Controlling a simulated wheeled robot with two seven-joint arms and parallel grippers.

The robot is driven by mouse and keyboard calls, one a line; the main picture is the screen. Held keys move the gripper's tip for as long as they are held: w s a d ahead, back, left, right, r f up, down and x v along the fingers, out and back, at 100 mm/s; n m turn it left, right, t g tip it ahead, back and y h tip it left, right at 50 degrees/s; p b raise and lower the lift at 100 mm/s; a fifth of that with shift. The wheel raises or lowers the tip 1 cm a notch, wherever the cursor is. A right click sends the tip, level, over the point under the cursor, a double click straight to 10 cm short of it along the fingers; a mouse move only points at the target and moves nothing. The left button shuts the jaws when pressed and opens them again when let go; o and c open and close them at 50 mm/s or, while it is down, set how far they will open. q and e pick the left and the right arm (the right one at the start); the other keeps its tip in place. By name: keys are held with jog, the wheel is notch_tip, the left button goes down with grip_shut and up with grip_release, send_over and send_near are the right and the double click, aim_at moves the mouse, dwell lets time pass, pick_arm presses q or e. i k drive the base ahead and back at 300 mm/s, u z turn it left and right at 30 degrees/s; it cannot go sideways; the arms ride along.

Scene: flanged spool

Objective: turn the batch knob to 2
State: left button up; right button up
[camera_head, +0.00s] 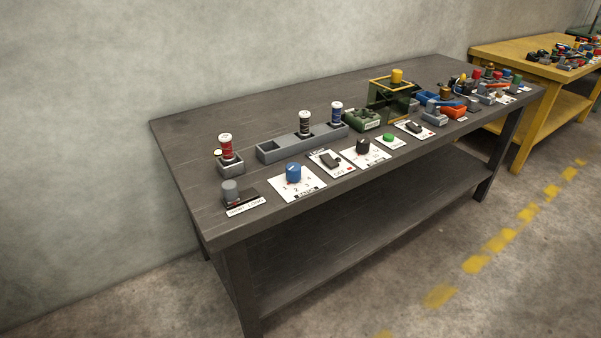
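A blue knob (293,172) sits on a white plate (312,188) near the front edge of the dark table. Small numerals are printed around it, and a dark label strip is at the plate's front. The label is too small to read surely, and I cannot tell which numeral the knob points to. A second, black knob (363,147) stands on another white plate (377,159) further right. I cannot tell from the lettering which of the two is the batch knob. Neither of my grippers is in view.
On the dark table (190,150) are a red-and-white spool (226,146), a grey rack (272,151) with two spools, a switch plate (324,165), a green button (388,139), a grey cylinder (230,190) and a green-yellow machine (390,100). A yellow table (487,49) stands behind right.

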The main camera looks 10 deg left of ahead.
aim_at(293, 170)
jog(key=z, duration=0.55)
jog(key=k, duration=1.25)
jog(key=u, duration=0.2)
jog(key=i, duration=0.7)
jog(key=u, duration=0.65)
jog(key=i, duration=0.9)
jog(key=z, duration=0.4)
